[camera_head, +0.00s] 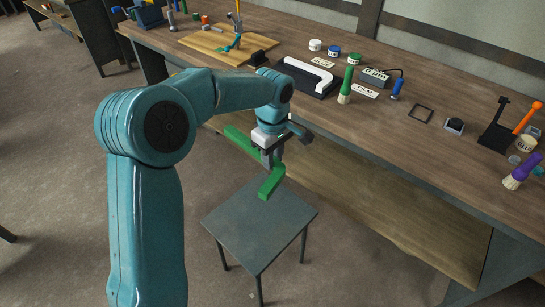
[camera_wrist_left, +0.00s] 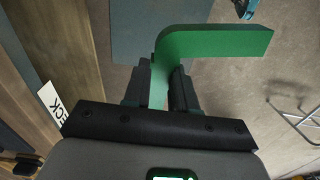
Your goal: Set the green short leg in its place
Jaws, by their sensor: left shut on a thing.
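My left gripper (camera_head: 268,158) is shut on the green short leg (camera_head: 271,183), an L-shaped green bar. The bar shows on both sides of the jaws in the head view. In the left wrist view the jaws (camera_wrist_left: 160,88) clamp its straight part, and its bent part (camera_wrist_left: 225,42) reaches right. The leg is held over or near the far edge of a small grey square-topped stand (camera_head: 258,222); I cannot tell if they touch. The grey top also shows in the left wrist view (camera_wrist_left: 135,22). Thin dark legs show under the stand. My right gripper is not in view.
A long wooden workbench (camera_head: 390,150) runs behind the stand. It carries a white-and-black tray (camera_head: 308,78), a green-handled brush (camera_head: 346,85), a purple-handled brush (camera_head: 521,172) and a wooden board (camera_head: 205,42). The floor (camera_head: 360,265) right of the stand is clear.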

